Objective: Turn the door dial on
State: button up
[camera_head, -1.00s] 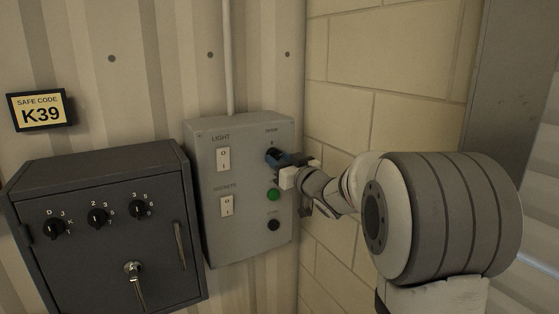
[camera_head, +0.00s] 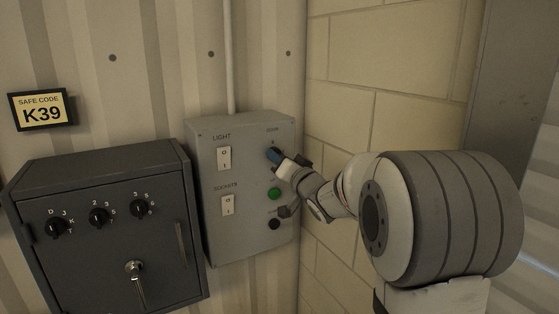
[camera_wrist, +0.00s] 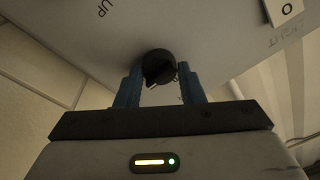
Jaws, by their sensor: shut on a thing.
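The door dial is a round black knob at the upper right of the grey control panel (camera_head: 245,247), under a small label. In the wrist view the dial (camera_wrist: 159,64) sits between the two blue fingers of my gripper (camera_wrist: 160,88). In the head view my gripper (camera_head: 276,156) reaches the dial from the right and mostly hides it. The fingers are shut on the dial. A pale line shows on the dial's face in the wrist view; what setting it marks I cannot tell.
A dark safe (camera_head: 100,255) stands at left under a K39 sign (camera_head: 41,110). A brick wall (camera_head: 345,50) is close on the right.

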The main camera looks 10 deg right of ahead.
jog(key=shift+f, duration=0.15)
jog(key=o, duration=1)
jog(key=b+v, duration=0.2)
jog(key=v, duration=0.5)
jog(key=shift+s+d, duration=0.1)
jog(key=shift+s, duration=0.3)
